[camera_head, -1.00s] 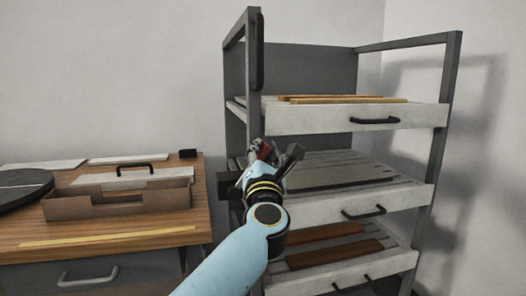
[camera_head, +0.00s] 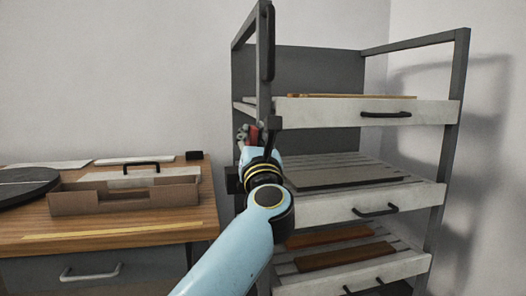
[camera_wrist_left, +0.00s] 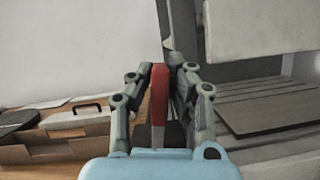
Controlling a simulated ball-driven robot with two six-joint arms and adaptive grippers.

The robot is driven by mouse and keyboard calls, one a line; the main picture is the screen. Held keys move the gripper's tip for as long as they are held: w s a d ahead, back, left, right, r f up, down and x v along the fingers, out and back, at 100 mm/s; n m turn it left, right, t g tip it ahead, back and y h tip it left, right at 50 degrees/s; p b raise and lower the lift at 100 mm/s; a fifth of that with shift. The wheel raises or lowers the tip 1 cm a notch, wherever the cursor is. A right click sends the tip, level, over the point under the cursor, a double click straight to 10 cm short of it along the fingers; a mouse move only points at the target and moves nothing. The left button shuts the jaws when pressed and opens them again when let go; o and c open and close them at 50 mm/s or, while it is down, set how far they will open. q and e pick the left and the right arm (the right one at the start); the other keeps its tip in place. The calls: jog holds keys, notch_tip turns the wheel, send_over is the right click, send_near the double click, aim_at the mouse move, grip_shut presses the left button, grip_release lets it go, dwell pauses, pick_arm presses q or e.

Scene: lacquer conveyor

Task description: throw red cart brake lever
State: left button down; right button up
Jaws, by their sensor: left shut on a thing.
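The red brake lever (camera_wrist_left: 159,92) stands between the two fingers of my left gripper (camera_wrist_left: 160,72) in the left wrist view, and the fingers are shut on it. In the head view, a small part of the red lever (camera_head: 253,135) shows at my left gripper (camera_head: 248,132), by the near left post of the grey cart (camera_head: 263,62). My wrist hides the lever's lower part and its mount. My right gripper is in neither view.
The cart has slatted shelves with white, black-handled fronts (camera_head: 360,205) and boards on them. A wooden bench (camera_head: 120,222) stands to the left, bearing a brown tray (camera_head: 120,201) and a dark round disc (camera_head: 20,188). A narrow gap separates bench and cart.

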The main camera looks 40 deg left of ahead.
pick_arm(q)
jog(key=s+a+n+g+b, duration=0.1)
jog(key=n, duration=0.1)
jog(key=s+a+n+y+b, duration=0.1)
jog(key=n, duration=0.1)
jog(key=shift+s+f+g+y, duration=0.1)
jog(key=shift+f+g+y, duration=0.1)
jog(key=shift+g+y, duration=0.15)
jog(key=s+a+f+n+g+y+b, duration=0.1)
jog(key=s+a+n+g+b, duration=0.2)
jog(key=n+b, duration=0.3)
jog(key=shift+s+a+f+n+g+y, duration=0.35)
jog(key=shift+s+n+g, duration=0.35)
jog(key=shift+n, duration=0.9)
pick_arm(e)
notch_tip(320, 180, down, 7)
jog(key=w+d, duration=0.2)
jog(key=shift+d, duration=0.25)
pick_arm(q)
jog(key=c, duration=1.3)
grip_release()
jog(key=shift+s, duration=0.15)
jog(key=shift+r, duration=0.1)
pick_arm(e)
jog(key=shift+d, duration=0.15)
pick_arm(q)
notch_tip(320, 180, up, 10)
jog(key=shift+f, duration=0.1)
